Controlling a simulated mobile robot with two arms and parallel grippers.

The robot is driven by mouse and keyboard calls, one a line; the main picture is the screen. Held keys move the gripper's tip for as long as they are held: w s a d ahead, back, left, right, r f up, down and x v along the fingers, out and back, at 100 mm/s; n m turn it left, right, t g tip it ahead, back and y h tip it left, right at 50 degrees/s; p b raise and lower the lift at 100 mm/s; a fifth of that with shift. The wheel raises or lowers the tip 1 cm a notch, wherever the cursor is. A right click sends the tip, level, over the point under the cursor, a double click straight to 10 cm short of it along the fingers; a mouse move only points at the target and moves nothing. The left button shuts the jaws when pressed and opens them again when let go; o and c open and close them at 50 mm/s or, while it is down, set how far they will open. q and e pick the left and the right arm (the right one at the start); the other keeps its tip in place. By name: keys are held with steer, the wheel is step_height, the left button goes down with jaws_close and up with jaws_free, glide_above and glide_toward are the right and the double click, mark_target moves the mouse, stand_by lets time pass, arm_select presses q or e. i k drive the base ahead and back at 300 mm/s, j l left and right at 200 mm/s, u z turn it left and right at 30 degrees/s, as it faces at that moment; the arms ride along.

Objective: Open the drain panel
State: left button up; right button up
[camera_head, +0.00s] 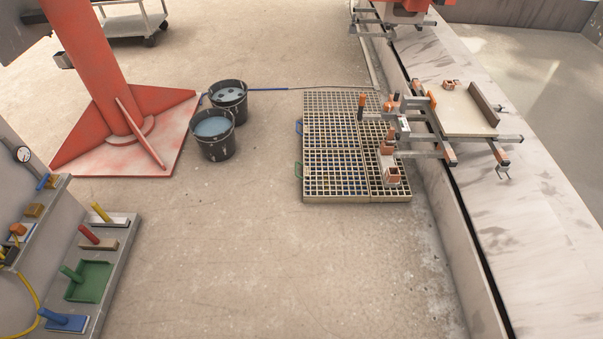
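A floor grating of tan lattice panels (336,176) lies flat over a dark pit near the middle right. A seam splits its left side into a far panel (330,112) and a near panel. A narrower strip runs along the right side, partly hidden by a fixture. No panel looks raised. Neither of my grippers is in view.
An orange-and-grey fixture (443,152) carrying a slab (462,115) overhangs the grating's right side. Two water buckets (213,140) stand left of it, beside a red column (95,75). A tool shelf (118,240) is at lower left. The floor (240,260) between is clear.

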mark_target(307, 171)
steer(key=i+j+z, duration=0.2)
steer(key=i, duration=0.25)
steer(key=i+j+z, duration=0.15)
steer(key=i, duration=0.25)
steer(key=j, duration=0.1)
